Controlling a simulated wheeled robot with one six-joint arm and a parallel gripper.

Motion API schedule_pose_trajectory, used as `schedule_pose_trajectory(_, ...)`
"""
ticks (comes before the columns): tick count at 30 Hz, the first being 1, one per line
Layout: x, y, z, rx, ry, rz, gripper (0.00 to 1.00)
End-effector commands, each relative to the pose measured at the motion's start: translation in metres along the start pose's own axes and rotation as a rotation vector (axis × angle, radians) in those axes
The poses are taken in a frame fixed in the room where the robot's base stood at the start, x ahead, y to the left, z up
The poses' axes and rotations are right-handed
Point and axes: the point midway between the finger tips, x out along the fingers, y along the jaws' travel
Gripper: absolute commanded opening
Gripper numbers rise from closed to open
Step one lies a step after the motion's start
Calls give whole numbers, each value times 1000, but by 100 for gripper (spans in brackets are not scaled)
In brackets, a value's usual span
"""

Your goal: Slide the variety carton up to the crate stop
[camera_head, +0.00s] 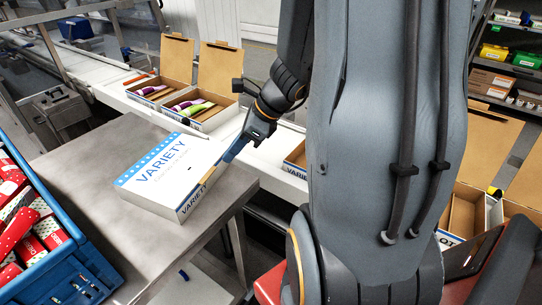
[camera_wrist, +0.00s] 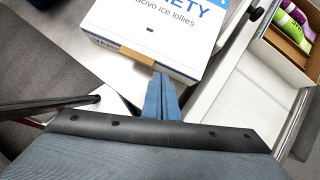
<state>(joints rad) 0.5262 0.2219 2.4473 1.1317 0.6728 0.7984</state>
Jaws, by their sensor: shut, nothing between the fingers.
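The variety carton (camera_head: 172,172) is a closed white box with blue lettering. It lies flat on the grey metal table (camera_head: 95,160), and its top fills the upper middle of the wrist view (camera_wrist: 150,32). The blue crate (camera_head: 78,268) stands at the left front, beside the carton with a stretch of bare table between. I cannot make out a separate crate stop. My gripper (camera_head: 229,155) is at the carton's right side. In the wrist view its blue fingers (camera_wrist: 161,84) are shut and empty, with the tips at the carton's near side face; whether they touch is unclear.
The crate holds several red and patterned packs (camera_head: 45,232). Open cartons (camera_head: 172,90) with lollies stand on the white conveyor (camera_head: 130,100) behind the table. More open cartons (camera_head: 470,205) stand at the right. A shelf (camera_head: 515,60) is at the far right.

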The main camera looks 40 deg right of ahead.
Motion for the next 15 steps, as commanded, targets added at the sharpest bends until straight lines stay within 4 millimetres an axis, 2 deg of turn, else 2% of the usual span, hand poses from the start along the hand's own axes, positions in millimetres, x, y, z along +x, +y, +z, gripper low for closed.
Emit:
schedule_pose_trajectory(9,-34,-1,-50,5,0,-4,0)
schedule_pose_trajectory(15,-50,-1,-72,2,0,-3,0)
